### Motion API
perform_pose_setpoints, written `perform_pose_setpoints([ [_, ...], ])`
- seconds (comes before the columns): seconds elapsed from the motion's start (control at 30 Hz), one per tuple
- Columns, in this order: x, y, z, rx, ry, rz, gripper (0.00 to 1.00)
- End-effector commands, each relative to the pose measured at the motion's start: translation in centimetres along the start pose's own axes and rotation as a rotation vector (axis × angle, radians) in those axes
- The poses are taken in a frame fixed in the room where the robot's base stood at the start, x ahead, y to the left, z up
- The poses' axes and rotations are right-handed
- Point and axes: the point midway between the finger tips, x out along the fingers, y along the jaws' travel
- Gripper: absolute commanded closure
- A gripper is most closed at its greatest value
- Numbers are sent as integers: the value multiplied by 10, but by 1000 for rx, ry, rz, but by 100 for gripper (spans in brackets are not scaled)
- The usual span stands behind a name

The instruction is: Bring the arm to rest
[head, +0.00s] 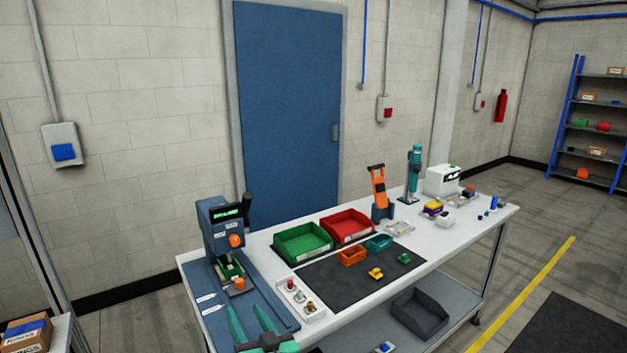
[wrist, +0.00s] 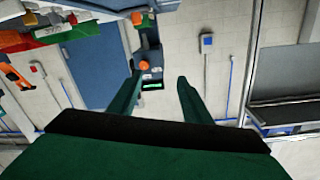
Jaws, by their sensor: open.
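My gripper (head: 244,309) shows at the bottom of the head view, its two teal fingers spread apart with nothing between them. It is in front of the near left end of the white workbench (head: 441,254), over the front of the blue press station (head: 228,226). In the wrist view my gripper (wrist: 159,80) is also open and empty, with the press (wrist: 150,60) seen beyond the fingertips. Height above the bench is hard to tell. Most of my arm is out of view.
On the bench are a green bin (head: 303,243), a red bin (head: 347,227), a dark mat (head: 349,287) with small parts, and a white tray (head: 300,298) near my gripper. Boxes (head: 27,335) stand at lower left. Open floor (head: 530,265) lies right of the bench.

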Motion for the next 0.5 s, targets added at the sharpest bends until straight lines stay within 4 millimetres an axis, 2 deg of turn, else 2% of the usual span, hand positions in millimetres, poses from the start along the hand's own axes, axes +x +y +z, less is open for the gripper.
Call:
perform_pose_setpoints([
  [0.27,-30,19,48,21,-6,77,56],
  [0.37,-48,28,72,27,-10,120,56],
  [0.5,-87,45,111,30,-13,201,56],
])
